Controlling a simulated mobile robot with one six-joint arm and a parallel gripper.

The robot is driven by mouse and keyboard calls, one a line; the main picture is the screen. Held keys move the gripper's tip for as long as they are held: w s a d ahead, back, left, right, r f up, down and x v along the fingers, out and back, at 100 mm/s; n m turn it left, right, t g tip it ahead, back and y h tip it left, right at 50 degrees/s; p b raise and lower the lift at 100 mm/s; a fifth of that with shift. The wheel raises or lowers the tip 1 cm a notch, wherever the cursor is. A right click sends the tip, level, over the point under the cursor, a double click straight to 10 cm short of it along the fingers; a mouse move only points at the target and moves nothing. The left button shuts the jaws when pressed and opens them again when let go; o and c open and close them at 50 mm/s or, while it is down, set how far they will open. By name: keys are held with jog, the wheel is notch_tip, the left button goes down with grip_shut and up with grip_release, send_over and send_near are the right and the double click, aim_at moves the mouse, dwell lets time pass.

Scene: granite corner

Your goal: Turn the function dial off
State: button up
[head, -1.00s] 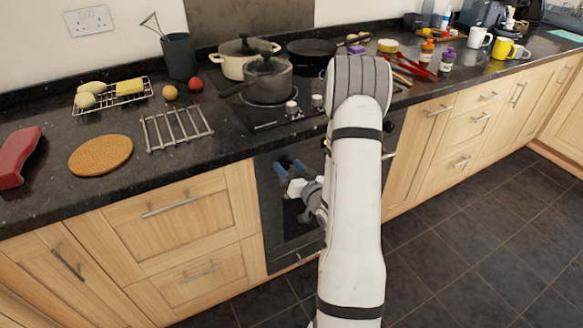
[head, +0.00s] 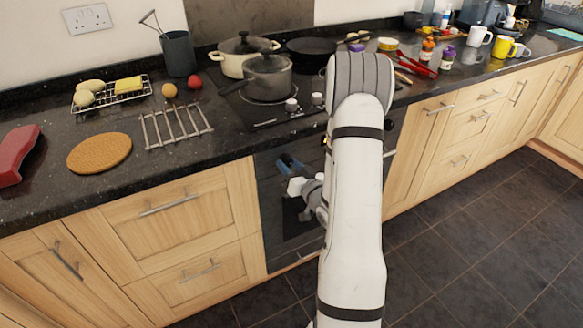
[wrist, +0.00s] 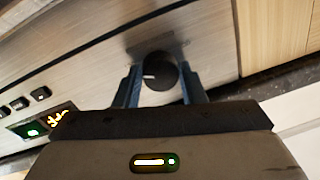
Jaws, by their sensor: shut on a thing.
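The function dial (wrist: 158,72) is a round black knob with a white mark, on the oven's control panel in the wrist view. The mark points to the left of that picture. My gripper (wrist: 160,75) has its two blue fingers on either side of the dial and is shut on it. In the head view my gripper (head: 288,164) is at the front of the oven (head: 275,205), partly behind my arm. The dial is hidden there.
In the wrist view, a green-lit display (wrist: 32,130) and small black buttons (wrist: 40,93) are left of the dial. On the counter above, a grey saucepan (head: 268,78) stands on the hob. Wooden drawers (head: 170,222) are left of the oven.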

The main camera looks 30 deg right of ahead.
jog(key=n+b, duration=0.1)
jog(key=b, duration=0.1)
jog(key=n+b, duration=0.1)
jog(key=b, duration=0.1)
jog(key=shift+f+n, duration=0.25)
jog(key=shift+n, duration=0.05)
jog(key=n+b, duration=0.2)
jog(key=b, duration=0.2)
jog(key=shift+n, duration=0.3)
jog(key=n+b, duration=0.3)
jog(key=b, duration=0.2)
jog(key=n+b, duration=0.3)
jog(key=b, duration=0.2)
jog(key=shift+g+h, duration=0.3)
jog(key=n+b, duration=0.6)
jog(key=b, duration=0.3)
jog(key=shift+r+h, duration=0.1)
jog(key=shift+h, duration=0.2)
jog(key=n+b, duration=0.3)
jog(key=shift+r+b, duration=0.15)
jog(key=shift+b, duration=0.25)
jog(key=shift+a+r+n+h+b, duration=0.1)
jog(key=shift+r+n+h+b, duration=0.15)
jog(key=shift+n+b, duration=0.55)
jog(key=shift+n, duration=0.3)
jog(key=o, duration=1)
